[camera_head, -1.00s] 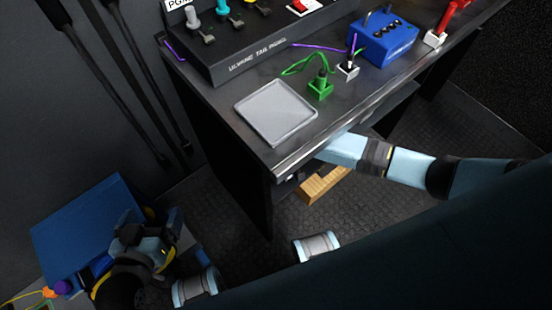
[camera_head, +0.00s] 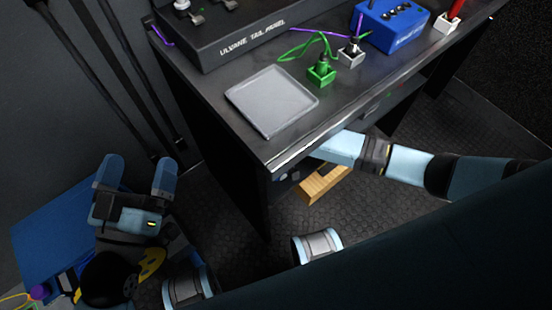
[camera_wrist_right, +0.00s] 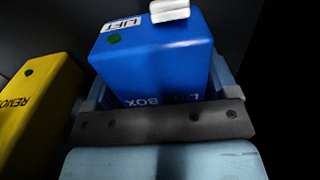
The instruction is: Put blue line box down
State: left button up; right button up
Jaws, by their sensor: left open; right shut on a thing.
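A blue box (camera_wrist_right: 160,60) with a white "LIFT" label, a green dot and partly covered lettering ending in "BOX" fills the middle of the right wrist view. My right gripper (camera_wrist_right: 157,85) is shut on it, with a light-blue finger along each side. In the head view my right arm reaches under the desk top, so this gripper and box are hidden there. I cannot tell whether the box touches a surface below. My left gripper (camera_head: 137,178) is open and empty at the lower left, fingers pointing up, apart from the desk.
A yellow box (camera_wrist_right: 38,110) stands close left of the held box. The desk top (camera_head: 215,75) bears a grey tray (camera_head: 272,101), a green connector (camera_head: 321,69) and another blue box (camera_head: 393,24). A wooden block (camera_head: 325,184) lies below. A blue surface (camera_head: 45,235) is at lower left.

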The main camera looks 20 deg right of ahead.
jog(key=shift+f, duration=0.1)
pick_arm(q)
jog(key=shift+f, duration=0.1)
pick_arm(e)
jog(key=o, duration=1)
jog(key=shift+r, duration=0.3)
notch_tip(320, 180, up, 6)
jog(key=p, duration=0.3)
jog(key=shift+r, duration=0.6)
pick_arm(q)
notch_tip(320, 180, down, 6)
jog(key=a+g+y, duration=0.2)
jog(key=shift+g, duration=0.3)
jog(key=shift+r, duration=0.2)
